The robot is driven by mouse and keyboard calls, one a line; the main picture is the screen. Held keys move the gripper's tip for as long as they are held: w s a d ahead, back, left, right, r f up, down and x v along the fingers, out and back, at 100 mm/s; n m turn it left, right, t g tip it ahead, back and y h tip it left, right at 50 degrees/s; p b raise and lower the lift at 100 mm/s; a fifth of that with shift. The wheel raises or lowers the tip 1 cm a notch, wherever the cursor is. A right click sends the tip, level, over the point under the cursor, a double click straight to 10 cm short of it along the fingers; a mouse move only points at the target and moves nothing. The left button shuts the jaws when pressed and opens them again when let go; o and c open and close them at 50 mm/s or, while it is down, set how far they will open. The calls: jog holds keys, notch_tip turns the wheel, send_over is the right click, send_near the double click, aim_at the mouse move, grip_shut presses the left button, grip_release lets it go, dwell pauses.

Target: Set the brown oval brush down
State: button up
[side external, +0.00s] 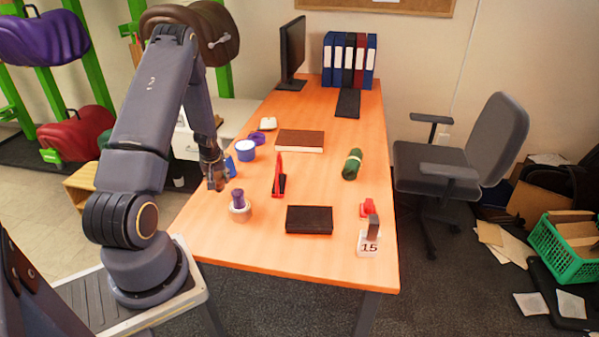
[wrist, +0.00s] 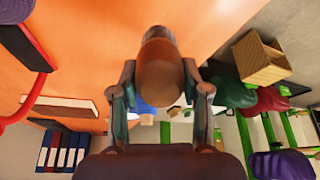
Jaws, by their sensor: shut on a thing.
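The brown oval brush (wrist: 162,75) is held between the two fingers of my gripper (wrist: 160,95) in the wrist view. Its smooth brown oval side faces the camera, and a greyish part shows beyond it. The gripper is shut on it. In the side view my gripper (side external: 216,180) hangs over the left edge area of the orange table (side external: 330,265), just behind a pale round holder (side external: 240,213) with a purple piece in it. The brush is small and dark there, and I cannot tell its gap to the table.
A blue tub (side external: 245,151) and a purple ring (side external: 257,137) stand behind the gripper. A red upright tool (side external: 278,175), a black case (side external: 309,219), a brown book (side external: 300,140) and a green roll (side external: 352,164) lie to the right. Bare table shows between them.

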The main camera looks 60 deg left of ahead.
aim_at(223, 196)
jog(key=shift+w+a+f, duration=0.4)
jog(key=shift+a+f, duration=0.05)
jog(key=shift+f, duration=0.25)
jog(key=shift+w+a+f, duration=0.15)
jog(key=shift+f, duration=1.65)
jog(key=shift+f, duration=0.15)
jog(key=o, duration=1.2)
